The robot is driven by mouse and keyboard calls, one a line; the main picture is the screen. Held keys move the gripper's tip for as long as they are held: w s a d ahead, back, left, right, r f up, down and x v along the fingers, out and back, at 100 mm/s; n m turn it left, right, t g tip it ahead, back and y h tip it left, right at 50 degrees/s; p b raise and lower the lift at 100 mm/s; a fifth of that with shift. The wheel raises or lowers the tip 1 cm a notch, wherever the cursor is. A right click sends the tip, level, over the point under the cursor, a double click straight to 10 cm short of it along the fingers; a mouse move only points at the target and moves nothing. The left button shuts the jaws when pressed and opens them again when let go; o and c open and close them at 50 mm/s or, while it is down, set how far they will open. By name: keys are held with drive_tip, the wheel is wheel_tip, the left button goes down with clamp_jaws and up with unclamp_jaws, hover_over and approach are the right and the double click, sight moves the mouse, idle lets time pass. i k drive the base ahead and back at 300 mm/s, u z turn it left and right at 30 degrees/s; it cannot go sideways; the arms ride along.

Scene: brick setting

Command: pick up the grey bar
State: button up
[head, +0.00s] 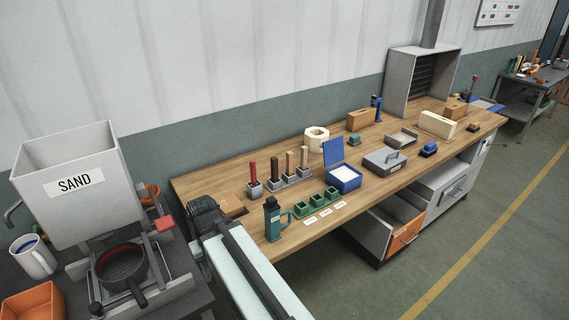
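The likeliest grey bar is a dark grey, nearly black upright bar (274,169) in the head view. It stands in a small grey block on the wooden workbench (232,171), between a red upright bar (252,171) on its left and a tan one (289,162) on its right. A brown upright bar (304,157) ends the row. A pale arm link of mine with a black jointed end reaches up from the bottom, left of and nearer than the row. No gripper fingers can be made out.
An orange-fronted drawer (403,237) juts out below. A sand hopper (80,190) stands left.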

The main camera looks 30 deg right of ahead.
sight(303, 158)
drive_tip(key=u, duration=3.15)
drive_tip(key=k, duration=2.6)
drive_tip(key=z, duration=1.45)
drive_tip(key=i, duration=1)
